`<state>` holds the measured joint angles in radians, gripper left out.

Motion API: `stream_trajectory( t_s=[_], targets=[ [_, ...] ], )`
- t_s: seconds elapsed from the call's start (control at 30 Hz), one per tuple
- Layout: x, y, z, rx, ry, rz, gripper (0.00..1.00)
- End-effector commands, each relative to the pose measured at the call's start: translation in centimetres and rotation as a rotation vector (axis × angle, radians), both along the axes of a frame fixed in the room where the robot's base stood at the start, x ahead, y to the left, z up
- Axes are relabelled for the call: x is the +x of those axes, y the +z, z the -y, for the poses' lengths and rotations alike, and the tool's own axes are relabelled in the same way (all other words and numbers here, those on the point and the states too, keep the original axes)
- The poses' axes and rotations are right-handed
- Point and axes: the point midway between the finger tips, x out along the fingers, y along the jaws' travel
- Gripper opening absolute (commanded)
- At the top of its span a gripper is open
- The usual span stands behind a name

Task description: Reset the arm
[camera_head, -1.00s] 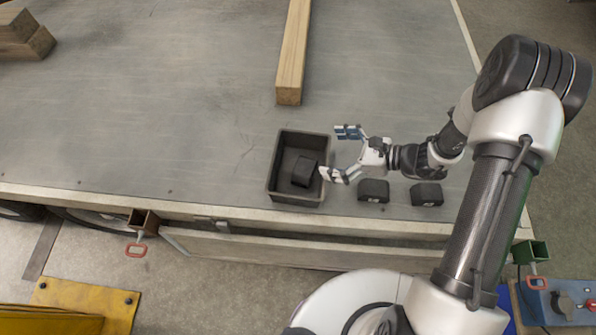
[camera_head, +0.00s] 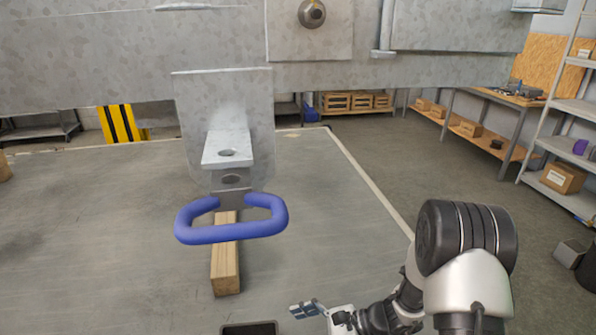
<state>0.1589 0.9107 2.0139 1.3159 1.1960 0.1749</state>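My gripper (camera_head: 309,311) is at the bottom edge of the head view, just right of the dark bin (camera_head: 250,328). One finger shows, spread away from the gripper body and pointing left with nothing against it; the other finger is below the frame. My white and black arm comes in from the lower right. Only the bin's far rim shows, so its contents are hidden. The dark blocks seen earlier beside the bin are out of view.
A blue handle loop (camera_head: 232,232) on a grey metal bracket (camera_head: 227,145) hangs in front of the view, under a large metal beam (camera_head: 120,60). A wooden beam (camera_head: 226,270) lies on the grey deck (camera_head: 110,230). Shelves (camera_head: 570,150) stand at the right.

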Motion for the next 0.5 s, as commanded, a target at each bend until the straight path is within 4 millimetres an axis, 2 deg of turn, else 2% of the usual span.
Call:
stream_trajectory(
  t_s=[0.03, 0.2, 0.3, 0.5],
  targets=[
    [-0.3, 1.8, 0.0, -0.023, 0.043, 0.046, 1.0],
    [-3.2, 7.8, 0.8, -0.142, 0.247, 0.235, 1.0],
    [-5.4, 10.8, 1.6, -0.226, 0.371, 0.349, 1.0],
    [-9.8, 15.5, 4.2, -0.42, 0.601, 0.578, 1.0]
  ],
)
